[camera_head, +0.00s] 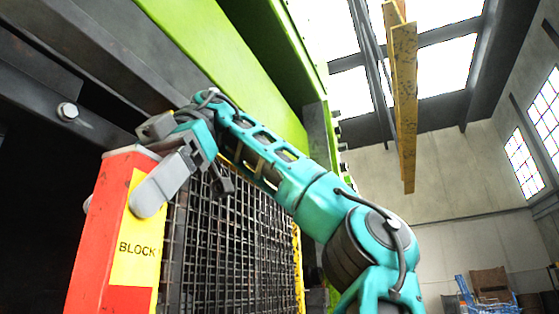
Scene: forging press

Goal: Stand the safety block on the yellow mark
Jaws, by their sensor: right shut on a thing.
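The safety block (98,235) is a tall red post with a yellow label that reads "BLOCK". It stands nearly upright at the lower left of the head view, and its lower end is cut off by the picture's bottom edge. My right gripper (120,205) is shut on the block's upper part, with one grey finger across the yellow label and the other mostly hidden behind the block. The yellow mark is not in view. My left gripper is not in view.
The green press frame (185,40) slants overhead, with a dark beam and a bolt (67,111) close above the block. A black mesh guard (228,250) stands right of the block, behind my right arm. A yellow beam (404,100) hangs at the upper right.

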